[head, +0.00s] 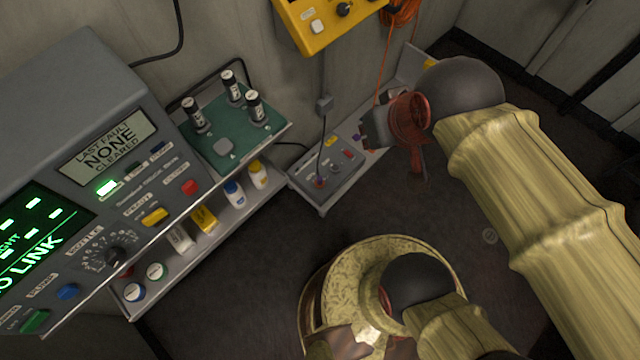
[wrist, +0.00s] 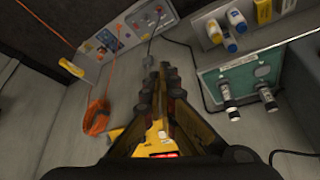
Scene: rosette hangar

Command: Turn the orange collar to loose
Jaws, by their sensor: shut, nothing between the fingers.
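I cannot clearly pick out an orange collar in either view. A grey control panel (head: 330,166) on a low shelf carries small coloured parts and a dark cable that ends at a small reddish-purple fitting (head: 320,181); whether that is the collar is too small to tell. The panel also shows at the top of the wrist view (wrist: 128,32). My gripper (head: 372,128) is above and right of the panel in the head picture, apart from it. In the wrist view my fingers (wrist: 168,72) are closed together, with nothing held.
A yellow box (head: 325,22) hangs on the wall, with an orange cable coil (head: 402,12) beside it. A green tray (head: 222,130) with dark cylinders and a shelf of bottles (head: 235,192) stand left of the panel. A large grey console (head: 75,75) fills the left. Floor before the panel is clear.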

